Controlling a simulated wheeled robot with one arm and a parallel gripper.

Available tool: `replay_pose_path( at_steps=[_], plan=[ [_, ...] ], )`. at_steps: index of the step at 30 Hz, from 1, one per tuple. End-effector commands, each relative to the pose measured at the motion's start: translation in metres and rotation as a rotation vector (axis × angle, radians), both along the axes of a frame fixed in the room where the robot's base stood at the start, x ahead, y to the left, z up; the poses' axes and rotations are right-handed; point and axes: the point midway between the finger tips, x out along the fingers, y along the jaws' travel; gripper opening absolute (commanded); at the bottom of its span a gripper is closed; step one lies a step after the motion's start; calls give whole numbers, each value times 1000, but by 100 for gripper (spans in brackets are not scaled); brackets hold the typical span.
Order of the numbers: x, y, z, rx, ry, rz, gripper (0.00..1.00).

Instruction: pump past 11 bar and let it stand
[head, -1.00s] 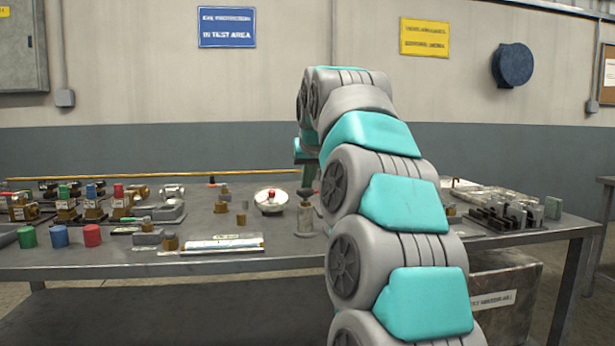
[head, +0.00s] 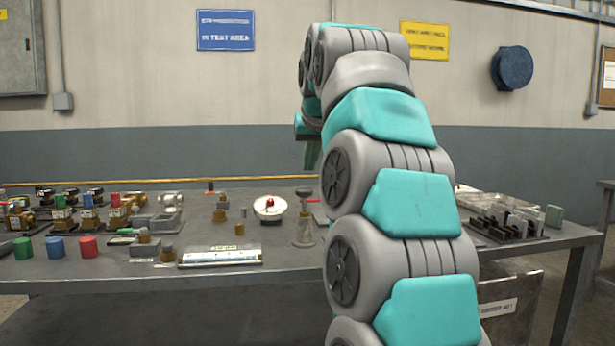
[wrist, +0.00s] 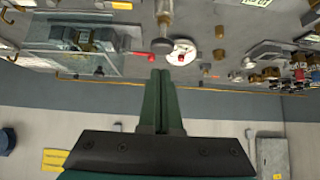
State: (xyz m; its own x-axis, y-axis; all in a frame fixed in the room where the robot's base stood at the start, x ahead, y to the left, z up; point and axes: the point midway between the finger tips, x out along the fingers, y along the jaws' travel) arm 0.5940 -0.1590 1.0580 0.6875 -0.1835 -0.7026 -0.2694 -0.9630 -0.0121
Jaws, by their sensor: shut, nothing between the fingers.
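The hand pump (head: 304,232) stands upright on the bench, with a thin stem and a dark round knob (head: 305,192) on top. A white round dial with a red centre (head: 269,207) lies just left of it; its reading is too small to make out. My gripper (head: 312,166) is above the knob, pointing down, with a visible gap below its tips. In the wrist view its two dark green fingers (wrist: 161,73) are shut together and empty. The knob (wrist: 161,46) shows just beyond the fingertips, with the dial (wrist: 181,53) beside it.
Green, blue and red cylinders (head: 55,247) and several valve assemblies (head: 88,212) stand on the left. A flat clear-covered strip (head: 220,257) lies at the front. A tray and dark block rack (head: 500,222) are on the right. My arm hides part of the bench.

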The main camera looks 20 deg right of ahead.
Motion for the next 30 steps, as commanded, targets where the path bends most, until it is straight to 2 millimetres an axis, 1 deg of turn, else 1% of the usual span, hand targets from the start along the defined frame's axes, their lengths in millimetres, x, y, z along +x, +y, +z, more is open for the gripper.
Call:
replay_pose_path(
  at_steps=[1, 3, 9, 15, 30],
  plan=[
    [-6, 1, 8, -1, -5, -1, 0],
    [-13, 3, 16, -1, -5, 0, 0],
    [-27, 7, 30, 0, -4, -1, 0],
    [-32, 8, 33, 1, 0, 0, 0],
    [-32, 8, 33, 0, -1, -1, 0]
  ],
)
